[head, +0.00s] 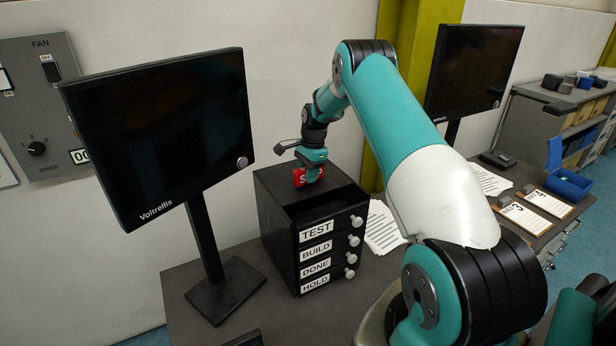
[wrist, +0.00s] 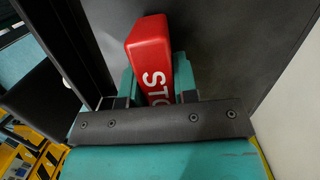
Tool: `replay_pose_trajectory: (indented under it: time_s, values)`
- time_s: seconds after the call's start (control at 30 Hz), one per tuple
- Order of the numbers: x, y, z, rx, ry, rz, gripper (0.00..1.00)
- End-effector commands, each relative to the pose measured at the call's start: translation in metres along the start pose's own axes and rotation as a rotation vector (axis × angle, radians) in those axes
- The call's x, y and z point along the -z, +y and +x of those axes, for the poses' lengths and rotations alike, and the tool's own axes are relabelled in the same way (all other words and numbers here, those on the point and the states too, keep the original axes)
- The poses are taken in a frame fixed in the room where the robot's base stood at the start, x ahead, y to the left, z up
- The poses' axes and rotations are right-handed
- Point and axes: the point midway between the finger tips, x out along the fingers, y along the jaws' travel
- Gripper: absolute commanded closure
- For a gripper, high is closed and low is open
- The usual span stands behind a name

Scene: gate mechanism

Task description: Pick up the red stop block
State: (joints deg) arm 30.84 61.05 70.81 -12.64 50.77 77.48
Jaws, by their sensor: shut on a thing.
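The red stop block (head: 299,177) is at the top of the black drawer unit (head: 285,235) in the head view. In the wrist view the red block (wrist: 150,50) shows white "STO" lettering and sits between the two teal fingers. My gripper (head: 312,172) is shut on the block, with a finger on each side; in the wrist view my gripper (wrist: 158,85) covers the block's lower part. I cannot tell whether the block touches the unit's top or is just above it.
The unit's top drawer, labelled TEST (head: 317,231), is partly open. A black monitor (head: 165,130) stands close on the left, another monitor (head: 470,70) on the right. Papers (head: 383,228) lie right of the unit. A wall panel (head: 40,105) is at far left.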

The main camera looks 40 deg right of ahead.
Motion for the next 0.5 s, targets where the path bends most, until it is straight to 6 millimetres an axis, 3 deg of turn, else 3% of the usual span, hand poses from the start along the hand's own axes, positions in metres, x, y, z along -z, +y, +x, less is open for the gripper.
replay_pose_trajectory:
  time_s: [0.17,0.5]
  values:
    - [-0.003,-0.001,-0.026,0.007,0.003,-0.001,0.96]
    - [-0.019,-0.001,-0.129,0.007,0.003,-0.001,0.96]
